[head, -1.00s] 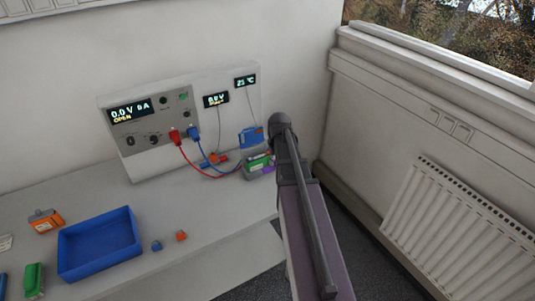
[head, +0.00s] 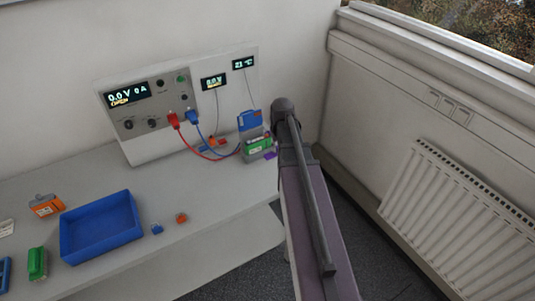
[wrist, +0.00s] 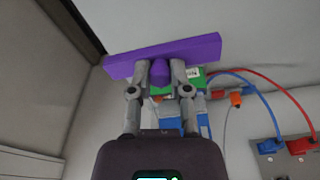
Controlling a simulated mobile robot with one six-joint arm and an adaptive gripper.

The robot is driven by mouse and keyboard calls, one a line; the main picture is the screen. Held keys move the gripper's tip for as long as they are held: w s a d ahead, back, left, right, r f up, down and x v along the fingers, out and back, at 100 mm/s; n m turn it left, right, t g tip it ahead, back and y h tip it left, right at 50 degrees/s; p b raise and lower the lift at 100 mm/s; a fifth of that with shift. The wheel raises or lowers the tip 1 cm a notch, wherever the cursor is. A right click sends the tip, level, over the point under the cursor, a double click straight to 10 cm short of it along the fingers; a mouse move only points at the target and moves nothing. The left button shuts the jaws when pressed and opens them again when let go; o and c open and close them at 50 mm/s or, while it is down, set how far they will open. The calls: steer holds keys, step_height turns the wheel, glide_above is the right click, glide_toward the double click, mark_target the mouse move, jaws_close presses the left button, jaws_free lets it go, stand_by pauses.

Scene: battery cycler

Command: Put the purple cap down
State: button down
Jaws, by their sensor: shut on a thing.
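The purple cap (wrist: 205,47) is a long flat bar with a rounded knob in the wrist view. My gripper (wrist: 160,72) is shut on the knob, one finger on each side. The bar spans the view beyond the fingertips. In the head view, a small piece of the purple cap (head: 271,156) shows beside my arm, just right of and below a green block (head: 258,144). My arm hides the gripper there. I cannot tell whether the cap touches anything below it.
The green block is beside a blue block (head: 249,121) near the wall panel (head: 150,125). Red and blue leads run from the panel towards them. The bench front is mostly clear.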

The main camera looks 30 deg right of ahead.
steer(key=shift+f+b, duration=1.35)
steer(key=shift+f, duration=0.1)
